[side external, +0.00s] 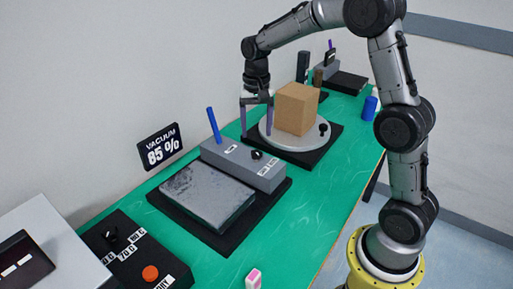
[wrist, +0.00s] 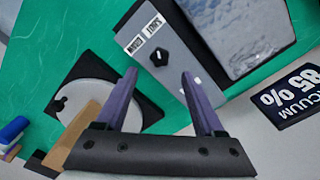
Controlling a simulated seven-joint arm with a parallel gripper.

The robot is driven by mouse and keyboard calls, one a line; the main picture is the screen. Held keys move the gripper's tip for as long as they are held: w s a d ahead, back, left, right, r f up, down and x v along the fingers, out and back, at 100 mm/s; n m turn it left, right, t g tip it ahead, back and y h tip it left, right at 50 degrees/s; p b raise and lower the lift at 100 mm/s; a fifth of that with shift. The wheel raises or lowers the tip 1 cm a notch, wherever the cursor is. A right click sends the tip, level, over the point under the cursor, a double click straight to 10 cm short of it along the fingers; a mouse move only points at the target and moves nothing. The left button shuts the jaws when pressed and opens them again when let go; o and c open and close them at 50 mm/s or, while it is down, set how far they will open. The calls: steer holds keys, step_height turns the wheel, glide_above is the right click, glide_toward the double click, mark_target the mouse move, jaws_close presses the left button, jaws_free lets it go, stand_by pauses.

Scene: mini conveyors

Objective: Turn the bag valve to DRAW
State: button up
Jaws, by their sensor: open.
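The bag valve is a small black knob (side external: 256,155) on top of a grey box (side external: 222,156) with white labels, beside a dark slab. In the wrist view the knob (wrist: 159,57) lies just beyond the gap between my fingertips. Two labels sit together on one side of it, and another is partly hidden by a finger. Their lettering and the knob's pointing direction are too small to read surely. My gripper (side external: 256,130) is open and empty, fingers pointing down, above and behind the box near the turntable. In the wrist view my gripper (wrist: 159,75) shows two purple fingers spread apart.
A brown carton (side external: 297,108) stands on a round grey turntable (side external: 282,142) close to my fingers. A blue upright rod (side external: 214,125) rises behind the box. A vacuum sign (side external: 160,146) reads 85 %. A control box with a red button (side external: 150,273) is at front left.

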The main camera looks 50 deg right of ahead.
mark_target(256, 152)
step_height(256, 152, down, 7)
steer(key=shift+f, duration=0.1)
steer(key=shift+c, duration=0.2)
jaws_close()
stand_by(0.4)
